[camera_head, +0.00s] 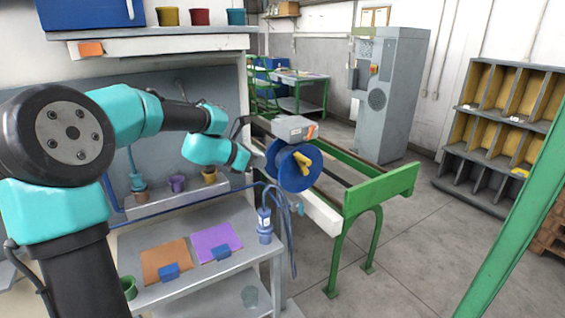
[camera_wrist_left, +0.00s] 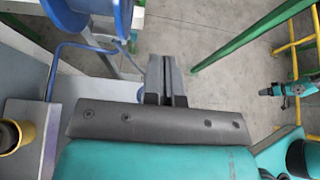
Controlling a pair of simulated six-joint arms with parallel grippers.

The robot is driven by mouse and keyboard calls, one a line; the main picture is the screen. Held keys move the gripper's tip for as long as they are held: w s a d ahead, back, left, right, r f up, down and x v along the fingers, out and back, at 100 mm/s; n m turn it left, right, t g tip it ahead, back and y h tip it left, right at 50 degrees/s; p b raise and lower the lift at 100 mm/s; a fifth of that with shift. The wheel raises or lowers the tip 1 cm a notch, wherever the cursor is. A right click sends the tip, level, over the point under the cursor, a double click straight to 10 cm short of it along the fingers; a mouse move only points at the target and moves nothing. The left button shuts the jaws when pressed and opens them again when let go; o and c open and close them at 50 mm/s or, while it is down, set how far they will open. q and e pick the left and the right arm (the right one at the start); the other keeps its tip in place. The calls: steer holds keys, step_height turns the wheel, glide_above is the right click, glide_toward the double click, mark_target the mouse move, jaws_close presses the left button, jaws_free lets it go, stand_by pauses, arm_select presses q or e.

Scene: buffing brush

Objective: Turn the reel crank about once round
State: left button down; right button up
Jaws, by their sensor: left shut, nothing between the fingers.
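The blue reel (camera_head: 290,176) hangs beside the green-framed bench, with its yellow crank (camera_head: 302,160) on the face turned to the head camera. The reel also shows at the top left of the left wrist view (camera_wrist_left: 95,14), where I cannot see the crank. My left gripper (camera_head: 262,149) is close to the reel's left side in the head view, its tips partly hidden. In the left wrist view its fingers (camera_wrist_left: 167,76) are together and empty, to the right of and apart from the reel. A teal arm with a small dark tip (camera_wrist_left: 264,91) shows far right there, too small to read.
A grey and orange box (camera_head: 296,128) sits just above the reel. The green bench frame (camera_head: 380,187) stands to its right. A blue hose (camera_head: 287,225) hangs below left, near a blue bottle (camera_head: 264,224) on the shelf. Open floor lies to the right.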

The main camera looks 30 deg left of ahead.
arm_select(q)
steer(key=w+r+x, duration=0.1)
steer(key=r+x, duration=0.1)
steer(key=x, duration=1)
steer(key=shift+w+d, duration=0.4)
steer(key=shift+r, duration=0.2)
